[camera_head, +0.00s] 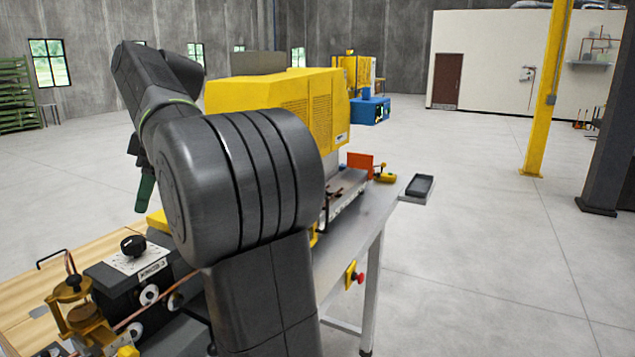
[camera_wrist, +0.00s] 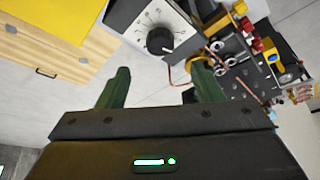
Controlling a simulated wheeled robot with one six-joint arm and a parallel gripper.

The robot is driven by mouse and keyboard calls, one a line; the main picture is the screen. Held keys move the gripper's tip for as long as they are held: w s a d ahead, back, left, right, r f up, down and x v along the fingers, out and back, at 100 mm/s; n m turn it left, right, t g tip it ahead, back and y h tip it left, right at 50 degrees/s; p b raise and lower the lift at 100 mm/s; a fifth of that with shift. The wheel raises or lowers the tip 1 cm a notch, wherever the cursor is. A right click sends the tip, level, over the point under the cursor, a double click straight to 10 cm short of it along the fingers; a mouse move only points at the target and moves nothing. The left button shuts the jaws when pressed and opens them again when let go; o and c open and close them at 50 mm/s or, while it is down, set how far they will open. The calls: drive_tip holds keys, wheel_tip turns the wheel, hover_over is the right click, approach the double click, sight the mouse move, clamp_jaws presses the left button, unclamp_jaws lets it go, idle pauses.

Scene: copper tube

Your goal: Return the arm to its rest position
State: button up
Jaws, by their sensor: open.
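My arm, dark grey with rounded joints, fills the middle of the head view and hides much of the bench behind it. In the wrist view my gripper (camera_wrist: 161,88) shows two green fingers set wide apart, with nothing between them. It is open and empty. In the head view only a green finger (camera_head: 145,190) of it shows, left of the big arm joint and above the bench level. The fingers appear apart from the machine below; the exact height cannot be told.
A black machine with a knob (camera_head: 133,246) and a copper tube (camera_head: 140,314) stand at lower left, beside a wooden surface (camera_head: 25,285). A large yellow machine (camera_head: 270,95) stands on the metal bench (camera_head: 362,225) behind my arm. The floor (camera_head: 470,240) at right is clear up to a yellow post (camera_head: 548,95).

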sight(133, 240)
drive_tip(key=s+v, duration=0.1)
drive_tip(key=v, duration=0.3)
drive_tip(key=x, duration=0.9)
drive_tip(key=w+p+x, duration=0.1)
drive_tip(key=x, duration=0.3)
drive_tip(key=shift+s+f, duration=0.1)
drive_tip(key=shift+f, duration=0.1)
drive_tip(key=shift+m, duration=0.6)
drive_tip(key=shift+s+d+m+t, duration=0.15)
drive_tip(key=shift+m+t, duration=0.35)
drive_tip(key=shift+m, duration=0.3)
drive_tip(key=m+t, duration=0.1)
drive_tip(key=m, duration=0.1)
drive_tip(key=shift+m, duration=0.4)
drive_tip(key=m+t, duration=0.1)
drive_tip(key=m, duration=0.1)
drive_tip(key=m+t, duration=0.1)
drive_tip(key=m, duration=0.2)
drive_tip(key=shift+s+a+h, duration=0.2)
drive_tip(key=shift+h, duration=0.2)
drive_tip(key=b+v, duration=0.1)
drive_tip(key=v, duration=0.6)
drive_tip(key=shift+d+r, duration=0.15)
drive_tip(key=shift+r, duration=0.15)
